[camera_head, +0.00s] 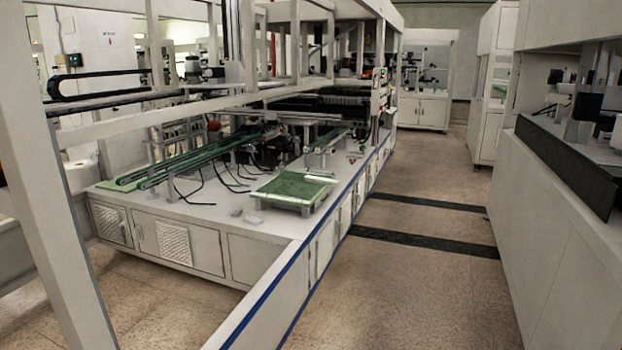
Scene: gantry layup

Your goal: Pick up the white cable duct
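Neither of my grippers shows in the head view. I cannot pick out a white cable duct with certainty. A small pale strip (320,179) lies at the far right edge of a green board on the white machine bench; it is too small to tell what it is. Small pale pieces (254,220) lie on the bench top in front of the board.
The green board (291,187) stands on short supports on the bench. Green conveyor rails (150,173) and loose black cables lie left of it. White frame posts cross the left foreground. A clear floor aisle (415,275) runs between the bench and a white cabinet (560,220) at right.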

